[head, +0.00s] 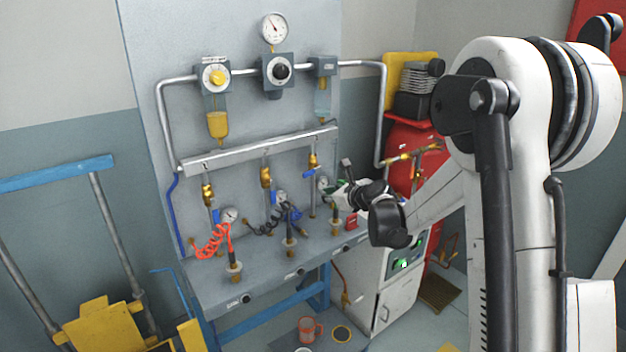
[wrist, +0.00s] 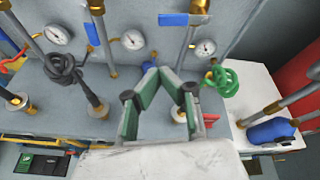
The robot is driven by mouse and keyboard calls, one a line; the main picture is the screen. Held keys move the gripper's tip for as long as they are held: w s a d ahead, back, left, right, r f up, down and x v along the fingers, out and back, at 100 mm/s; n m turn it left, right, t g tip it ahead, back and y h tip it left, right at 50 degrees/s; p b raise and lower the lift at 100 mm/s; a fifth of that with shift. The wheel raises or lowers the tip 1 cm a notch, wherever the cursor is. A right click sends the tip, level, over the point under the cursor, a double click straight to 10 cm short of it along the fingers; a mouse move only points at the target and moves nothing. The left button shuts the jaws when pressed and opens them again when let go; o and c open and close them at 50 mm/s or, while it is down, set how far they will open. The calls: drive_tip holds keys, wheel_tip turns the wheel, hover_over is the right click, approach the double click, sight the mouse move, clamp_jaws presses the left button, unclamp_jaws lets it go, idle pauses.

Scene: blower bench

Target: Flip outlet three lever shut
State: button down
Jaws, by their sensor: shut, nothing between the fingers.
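The third outlet's blue lever (head: 309,174) sits on the rightmost brass drop valve under the manifold. In the wrist view this lever (wrist: 172,19) sticks out to the left, roughly crosswise to its pipe. My gripper (wrist: 160,72) is shut and empty, its fingers meeting below the lever and apart from it. In the head view my gripper (head: 341,194) is in front of the bench's right end, partly hiding the third outlet's gauge and green hose.
The second outlet's blue lever (wrist: 91,33) hangs along its pipe, left of my gripper. A coiled green hose (wrist: 223,80) is close on the right, below the third gauge (wrist: 206,47). A red coiled hose (head: 211,242) hangs at the first outlet.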

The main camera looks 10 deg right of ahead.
sight(309, 175)
drive_tip(key=w+a+m+p, duration=0.1)
drive_tip(key=w+a, duration=0.1)
drive_tip(key=w, duration=0.8)
drive_tip(key=shift+w+a+f+m, duration=0.15)
drive_tip(key=shift+a+f+m, duration=0.2)
drive_tip(key=shift+f+m, duration=0.05)
idle(0.4)
drive_tip(key=shift+w+a+r+m+y+b, duration=0.1)
drive_tip(key=shift+r+m+y+b, duration=0.2)
drive_tip(key=shift+r+m+b, duration=0.45)
